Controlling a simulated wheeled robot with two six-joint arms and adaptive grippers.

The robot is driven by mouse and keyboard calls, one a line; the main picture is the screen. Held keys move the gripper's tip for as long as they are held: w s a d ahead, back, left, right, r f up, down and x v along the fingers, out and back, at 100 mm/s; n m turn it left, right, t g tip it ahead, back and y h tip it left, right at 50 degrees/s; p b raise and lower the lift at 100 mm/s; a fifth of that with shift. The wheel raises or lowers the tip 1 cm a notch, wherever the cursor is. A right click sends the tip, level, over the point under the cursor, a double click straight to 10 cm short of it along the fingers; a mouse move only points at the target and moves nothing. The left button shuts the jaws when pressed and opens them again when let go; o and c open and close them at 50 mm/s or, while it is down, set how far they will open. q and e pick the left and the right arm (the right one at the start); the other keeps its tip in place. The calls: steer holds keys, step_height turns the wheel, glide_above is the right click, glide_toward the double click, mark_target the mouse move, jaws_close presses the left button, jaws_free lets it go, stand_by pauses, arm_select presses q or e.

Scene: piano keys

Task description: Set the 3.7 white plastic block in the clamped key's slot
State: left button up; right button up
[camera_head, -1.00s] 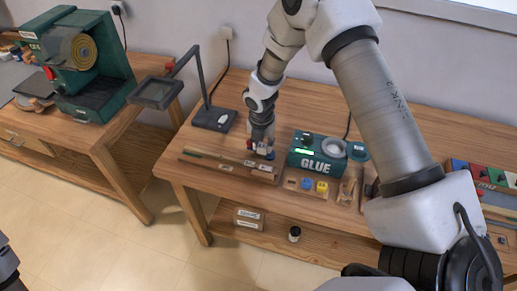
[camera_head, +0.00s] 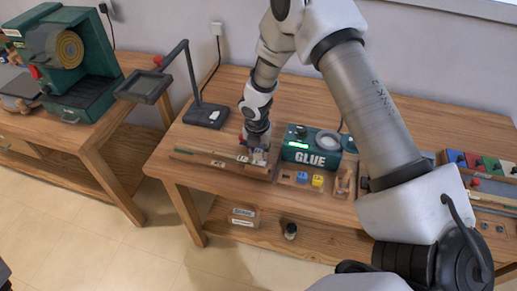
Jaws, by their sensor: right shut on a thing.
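My right gripper (camera_head: 256,150) points down at the right end of the long wooden key (camera_head: 205,157), which lies along the front left of the workbench. It is shut on a small pale thing, which I take to be the white block (camera_head: 260,156). The fingers hide much of the block. The slot is too small and too covered to make out, so I cannot tell whether the block is in it or above it. My left gripper is out of view.
The green glue box (camera_head: 311,155) stands close to the right of my gripper. A blue block (camera_head: 302,177) and a yellow block (camera_head: 318,180) sit in front of it. The magnifier stand (camera_head: 205,115) is behind left. Coloured bins (camera_head: 490,165) stand far right.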

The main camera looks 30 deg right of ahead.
steer(key=shift+r+p, duration=0.1)
steer(key=shift+p, duration=0.55)
stand_by(0.8)
steer(key=shift+f+b, duration=0.3)
steer(key=shift+f, duration=0.8)
stand_by(1.4)
steer(key=o, duration=1.4)
steer(key=shift+c, duration=0.2)
step_height(320, 180, up, 7)
steer(key=p, duration=0.7)
steer(key=shift+r, duration=0.1)
steer(key=shift+f, duration=0.2)
